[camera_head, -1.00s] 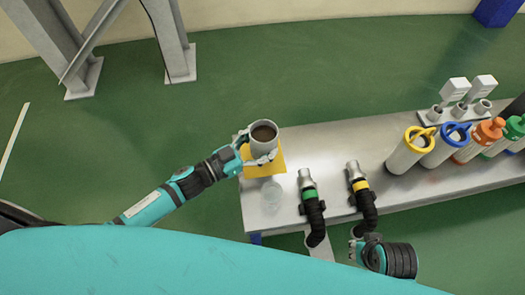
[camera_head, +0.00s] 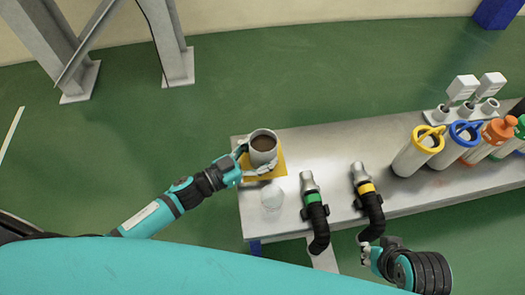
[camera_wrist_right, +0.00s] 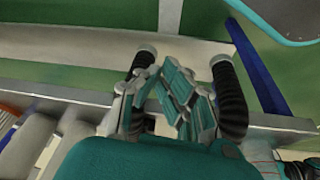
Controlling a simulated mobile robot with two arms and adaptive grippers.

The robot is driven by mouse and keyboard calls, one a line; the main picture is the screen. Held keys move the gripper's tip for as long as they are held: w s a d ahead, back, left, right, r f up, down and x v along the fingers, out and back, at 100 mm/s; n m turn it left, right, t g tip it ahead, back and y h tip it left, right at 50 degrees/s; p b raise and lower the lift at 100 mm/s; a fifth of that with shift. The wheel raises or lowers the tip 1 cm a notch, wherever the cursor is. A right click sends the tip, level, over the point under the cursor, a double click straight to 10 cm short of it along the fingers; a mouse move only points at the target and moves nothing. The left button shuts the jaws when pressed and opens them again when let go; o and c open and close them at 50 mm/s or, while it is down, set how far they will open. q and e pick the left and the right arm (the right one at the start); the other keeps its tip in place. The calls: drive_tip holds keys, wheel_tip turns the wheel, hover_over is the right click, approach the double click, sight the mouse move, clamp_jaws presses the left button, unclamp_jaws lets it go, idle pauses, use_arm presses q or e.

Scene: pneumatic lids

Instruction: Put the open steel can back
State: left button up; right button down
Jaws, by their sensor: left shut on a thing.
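The open steel can (camera_head: 263,147) is upright, with a brown surface showing inside its mouth. It is over the yellow mat (camera_head: 279,171) at the left end of the bench; I cannot tell whether its base touches the mat. My left gripper (camera_head: 245,163) is shut on the can's left side. My right gripper (camera_head: 370,254) is low in front of the bench, apart from the can. Its fingers (camera_wrist_right: 172,92) show in the right wrist view, between two black hoses, but their opening is unclear.
A clear round piece (camera_head: 272,197) stands in front of the mat. Green-banded (camera_head: 313,200) and yellow-banded (camera_head: 366,190) hose couplings lie right of it. Colour-lidded canisters (camera_head: 416,150) and a holder (camera_head: 460,105) fill the right. The bench (camera_head: 340,143) is clear behind the couplings.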

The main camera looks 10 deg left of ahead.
use_arm(q)
drive_tip(key=shift+f, duration=0.1)
drive_tip(key=o, duration=1.5)
drive_tip(key=shift+c, duration=0.2)
drive_tip(key=shift+s+a, duration=0.2)
drive_tip(key=shift+s, duration=0.05)
drive_tip(key=p+v, duration=0.1)
drive_tip(key=v, duration=1)
drive_tip(key=shift+s+a, duration=0.15)
